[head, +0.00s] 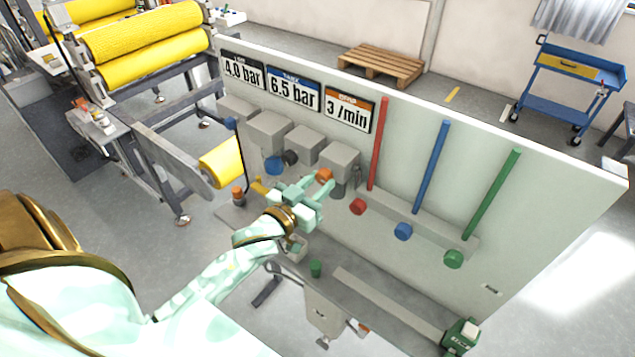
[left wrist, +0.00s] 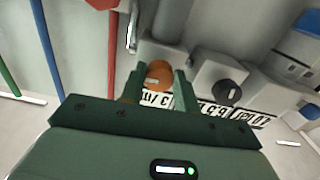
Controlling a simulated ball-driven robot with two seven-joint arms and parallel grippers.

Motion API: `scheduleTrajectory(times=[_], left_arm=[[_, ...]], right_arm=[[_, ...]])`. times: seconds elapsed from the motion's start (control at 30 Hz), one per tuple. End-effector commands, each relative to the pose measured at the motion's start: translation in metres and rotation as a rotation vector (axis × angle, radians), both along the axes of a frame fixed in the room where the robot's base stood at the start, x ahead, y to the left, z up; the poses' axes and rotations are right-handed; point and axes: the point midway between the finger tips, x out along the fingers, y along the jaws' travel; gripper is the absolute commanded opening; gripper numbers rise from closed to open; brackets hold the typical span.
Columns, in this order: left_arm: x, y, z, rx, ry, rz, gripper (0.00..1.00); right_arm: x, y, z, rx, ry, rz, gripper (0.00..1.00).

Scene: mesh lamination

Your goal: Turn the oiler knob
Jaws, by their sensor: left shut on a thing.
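The oiler knob (head: 324,175) is a small orange knob on the rightmost grey block of the upright panel, below the "3 /min" display (head: 348,112). In the left wrist view the orange knob (left wrist: 158,75) sits between the two green fingers of my left gripper (left wrist: 158,88). The left gripper (head: 318,190) reaches the panel from the left and is shut on the knob. The fingers cover part of the knob's sides. My right gripper is in neither view.
A blue knob (head: 274,165) and a black knob (head: 290,157) sit left on the panel. Red (head: 358,206), blue (head: 403,231) and green (head: 453,258) knobs sit right, below coloured pipes.

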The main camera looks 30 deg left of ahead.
Motion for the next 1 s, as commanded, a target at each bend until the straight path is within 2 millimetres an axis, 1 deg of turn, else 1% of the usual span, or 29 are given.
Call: scheduleTrajectory(times=[0.3, 0.6, 0.8, 1.0], left_arm=[[0.000, 0.001, 0.001, 0.272, -0.019, 0.001, 0.08], [0.000, 0.003, 0.001, 0.539, -0.041, 0.000, 0.08], [0.000, 0.003, 0.001, 0.674, -0.052, 0.000, 0.08], [0.000, 0.004, 0.001, 0.762, -0.059, 0.000, 0.08]], right_arm=[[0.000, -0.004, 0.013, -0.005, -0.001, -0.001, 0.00], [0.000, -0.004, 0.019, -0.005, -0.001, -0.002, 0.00], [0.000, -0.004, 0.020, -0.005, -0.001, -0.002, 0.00], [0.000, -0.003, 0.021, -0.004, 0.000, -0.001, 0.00]])
